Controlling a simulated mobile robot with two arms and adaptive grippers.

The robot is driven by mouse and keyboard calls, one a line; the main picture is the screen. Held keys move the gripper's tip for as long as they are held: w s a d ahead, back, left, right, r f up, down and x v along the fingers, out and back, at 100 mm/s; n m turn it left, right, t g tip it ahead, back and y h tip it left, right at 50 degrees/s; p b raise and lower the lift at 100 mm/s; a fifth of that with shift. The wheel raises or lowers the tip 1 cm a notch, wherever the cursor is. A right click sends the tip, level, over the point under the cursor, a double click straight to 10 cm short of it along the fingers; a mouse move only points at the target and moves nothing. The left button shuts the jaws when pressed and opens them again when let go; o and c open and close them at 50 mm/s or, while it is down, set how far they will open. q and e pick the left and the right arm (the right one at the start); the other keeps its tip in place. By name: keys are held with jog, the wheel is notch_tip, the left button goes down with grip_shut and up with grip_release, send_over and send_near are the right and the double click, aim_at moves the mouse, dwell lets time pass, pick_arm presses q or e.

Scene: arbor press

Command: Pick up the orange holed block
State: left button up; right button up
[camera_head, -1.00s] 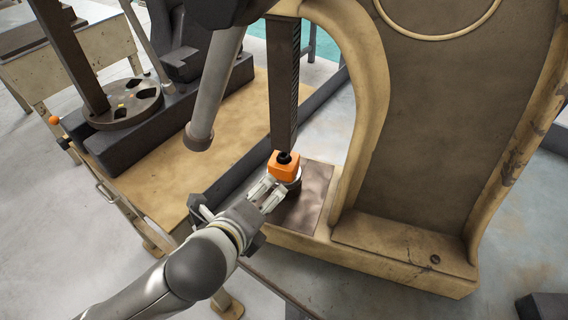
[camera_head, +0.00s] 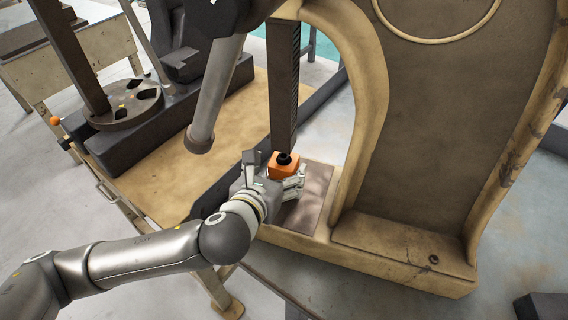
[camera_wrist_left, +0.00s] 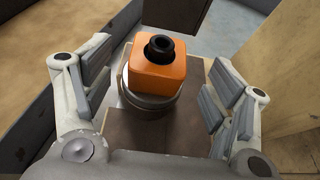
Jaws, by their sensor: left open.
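The orange holed block (camera_head: 281,167) sits under the press ram (camera_head: 283,95), with a black round piece (camera_head: 284,158) in its top. In the left wrist view the orange block (camera_wrist_left: 157,75) rests on a round metal support (camera_wrist_left: 150,103), between the open fingers of my left gripper (camera_wrist_left: 157,95). The fingers stand apart from it on both sides. In the head view my left gripper (camera_head: 284,185) is at the block's near side and partly hides its lower part. My right gripper cannot be made out.
The tan press frame (camera_head: 365,90) rises right of the block, close to my gripper. The dark base plate (camera_head: 312,190) lies beneath. A tan workbench (camera_head: 165,190) with a black machine and slotted disc (camera_head: 125,105) stands at left.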

aim_at(282, 163)
pick_arm(q)
jog(key=shift+p+x, duration=0.6)
jog(key=shift+x, duration=2)
jog(key=shift+a, duration=0.1)
jog(key=c, duration=1.4)
jog(key=shift+r, duration=0.15)
jog(key=shift+c, duration=0.8)
